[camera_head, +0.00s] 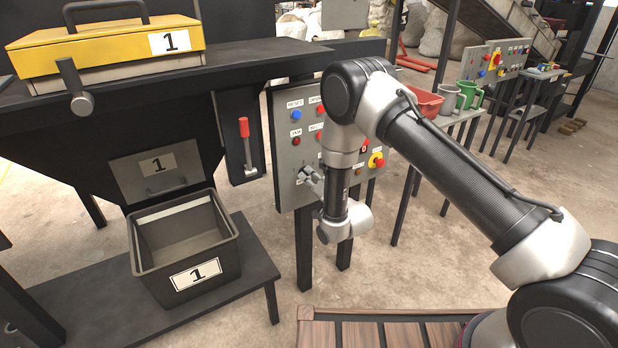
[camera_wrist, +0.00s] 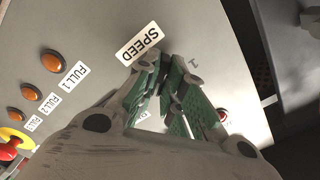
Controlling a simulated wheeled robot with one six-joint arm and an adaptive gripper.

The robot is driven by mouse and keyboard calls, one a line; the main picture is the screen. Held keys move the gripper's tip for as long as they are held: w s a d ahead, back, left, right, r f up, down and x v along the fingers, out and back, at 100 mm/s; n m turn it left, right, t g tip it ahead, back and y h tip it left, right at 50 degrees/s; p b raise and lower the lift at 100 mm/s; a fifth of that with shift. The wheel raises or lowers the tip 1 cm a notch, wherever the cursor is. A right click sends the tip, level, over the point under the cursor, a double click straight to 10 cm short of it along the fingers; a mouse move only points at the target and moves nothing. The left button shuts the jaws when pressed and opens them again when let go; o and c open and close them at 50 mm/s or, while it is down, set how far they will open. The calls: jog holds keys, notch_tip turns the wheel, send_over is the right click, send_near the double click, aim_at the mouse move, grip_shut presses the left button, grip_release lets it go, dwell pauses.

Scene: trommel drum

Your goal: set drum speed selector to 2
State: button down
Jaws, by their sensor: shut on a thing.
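The control panel (camera_head: 284,170) stands right of the black machine. My gripper (camera_head: 305,175) reaches its lower left part, with the fingers against the panel face. In the wrist view, my gripper (camera_wrist: 170,88) has its green-padded fingers closed together beside the SPEED label (camera_wrist: 140,43). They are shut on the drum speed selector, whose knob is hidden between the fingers. A small digit (camera_wrist: 194,63) is printed on the panel right of the fingers, and part of another mark (camera_wrist: 143,114) shows between the finger links. I cannot tell which position the selector points at.
Orange FULL lamps (camera_wrist: 53,62) and a red emergency stop (camera_wrist: 8,145) sit on the same panel. A red-handled lever (camera_head: 244,130) is left of the panel. A grey bin (camera_head: 163,272) labelled 1 stands on a low dark bench. Open floor lies below the panel.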

jog(key=n, duration=1)
jog(key=shift+d+n, duration=0.1)
jog(key=shift+n, duration=0.2)
dwell(0.5)
jog(key=c, duration=1.5)
grip_release()
jog(key=v, duration=1.2)
jog(key=shift+f, duration=0.15)
